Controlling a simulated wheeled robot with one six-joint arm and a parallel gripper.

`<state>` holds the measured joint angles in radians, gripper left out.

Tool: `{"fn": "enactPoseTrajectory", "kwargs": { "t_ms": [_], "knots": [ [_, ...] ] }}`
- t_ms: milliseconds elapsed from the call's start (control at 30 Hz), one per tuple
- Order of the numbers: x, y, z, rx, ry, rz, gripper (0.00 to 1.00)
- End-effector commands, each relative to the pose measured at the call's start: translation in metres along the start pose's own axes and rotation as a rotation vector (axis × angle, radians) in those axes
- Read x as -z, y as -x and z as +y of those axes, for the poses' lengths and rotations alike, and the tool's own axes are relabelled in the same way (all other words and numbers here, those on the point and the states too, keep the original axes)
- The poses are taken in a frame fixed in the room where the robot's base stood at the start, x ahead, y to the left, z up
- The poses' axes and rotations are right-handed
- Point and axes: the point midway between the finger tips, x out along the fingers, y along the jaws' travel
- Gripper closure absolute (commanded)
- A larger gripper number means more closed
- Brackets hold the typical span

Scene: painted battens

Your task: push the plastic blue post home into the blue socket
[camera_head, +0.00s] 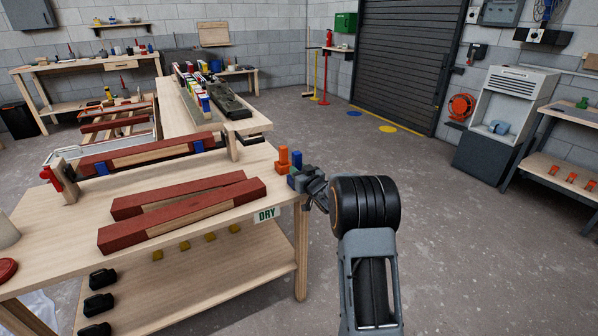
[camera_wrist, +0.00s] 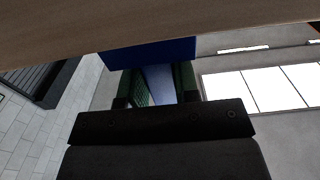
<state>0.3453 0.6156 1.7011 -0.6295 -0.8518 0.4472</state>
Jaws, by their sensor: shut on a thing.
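My gripper (camera_head: 305,182) is at the right corner of the near workbench. In the wrist view its green-padded fingers (camera_wrist: 160,88) are shut on the blue post (camera_wrist: 160,82), a lighter blue face between the pads. A darker blue block (camera_wrist: 150,52), apparently the blue socket, lies just beyond the fingertips against a wooden surface. I cannot tell how far the post sits in it. In the head view a small blue piece (camera_head: 293,172) shows at the bench corner beside my gripper, partly hidden by it.
The floor (camera_head: 450,240) to the right is clear.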

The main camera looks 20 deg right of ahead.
Motion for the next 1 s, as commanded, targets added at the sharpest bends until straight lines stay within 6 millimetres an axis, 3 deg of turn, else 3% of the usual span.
{"fn": "enactPoseTrajectory", "kwargs": {
  "t_ms": [567, 600, 900, 1000],
  "knots": [
    [-0.016, 0.0, 0.0, 0.0, 0.0, 0.0, 0.98],
    [-0.015, 0.0, 0.0, 0.0, 0.0, 0.0, 0.69],
    [-0.017, 0.0, -0.002, 0.002, 0.0, -0.004, 0.41],
    [-0.017, 0.0, -0.002, 0.003, -0.001, -0.005, 0.41]
  ]
}}
